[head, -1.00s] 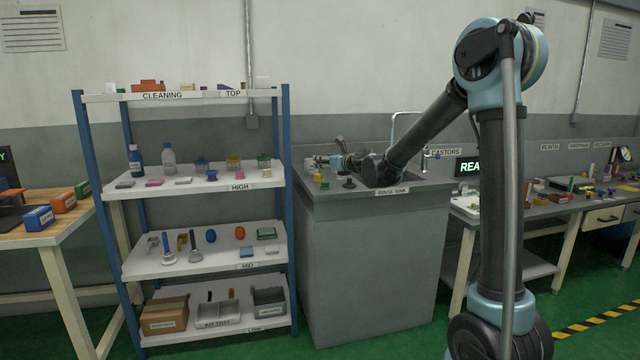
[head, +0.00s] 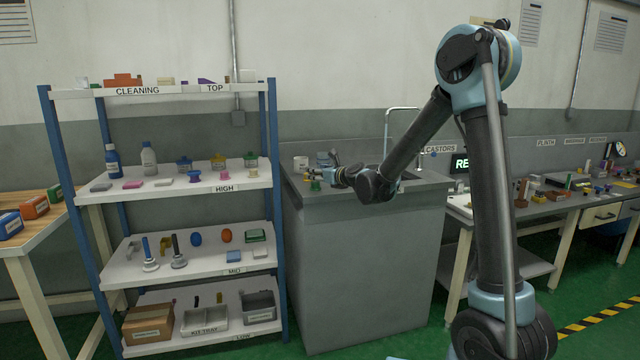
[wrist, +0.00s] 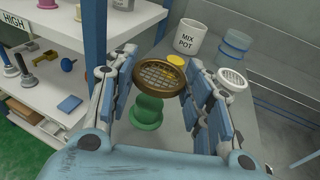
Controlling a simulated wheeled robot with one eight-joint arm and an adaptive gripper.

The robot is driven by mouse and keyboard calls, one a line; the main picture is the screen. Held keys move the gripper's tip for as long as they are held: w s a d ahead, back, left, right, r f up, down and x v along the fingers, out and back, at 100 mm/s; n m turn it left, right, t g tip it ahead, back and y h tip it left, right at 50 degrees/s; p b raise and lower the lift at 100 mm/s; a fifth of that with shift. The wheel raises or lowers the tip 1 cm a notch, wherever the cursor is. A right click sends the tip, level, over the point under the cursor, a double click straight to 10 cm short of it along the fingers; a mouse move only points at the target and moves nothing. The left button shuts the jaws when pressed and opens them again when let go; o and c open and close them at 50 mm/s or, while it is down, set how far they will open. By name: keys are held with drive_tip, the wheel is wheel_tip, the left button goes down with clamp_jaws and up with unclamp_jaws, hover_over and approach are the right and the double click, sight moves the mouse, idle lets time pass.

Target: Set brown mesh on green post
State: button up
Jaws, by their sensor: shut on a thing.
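The brown mesh (wrist: 158,75) is a round sieve with a thick brown rim. In the wrist view it lies between the two blue-padded fingers of my gripper (wrist: 160,68), which is shut on its rim. The green post (wrist: 147,112) stands directly below the mesh in that view, its top hidden by the rim. I cannot tell whether the mesh touches it. In the head view my gripper (head: 338,176) is above the front left of the grey sink counter, beside the green post (head: 315,186). The mesh is too small to make out there.
A white mix pot (wrist: 187,40), a yellow disc (wrist: 176,60), a white mesh (wrist: 232,78) and a blue clear container (wrist: 236,43) stand beyond the gripper. A blue-posted shelf (head: 272,130) is close on the left. The counter (wrist: 250,125) is bare at right.

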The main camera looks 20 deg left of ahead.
sight(318, 183)
drive_tip(key=shift+f, duration=1.65)
drive_tip(key=o, duration=0.8)
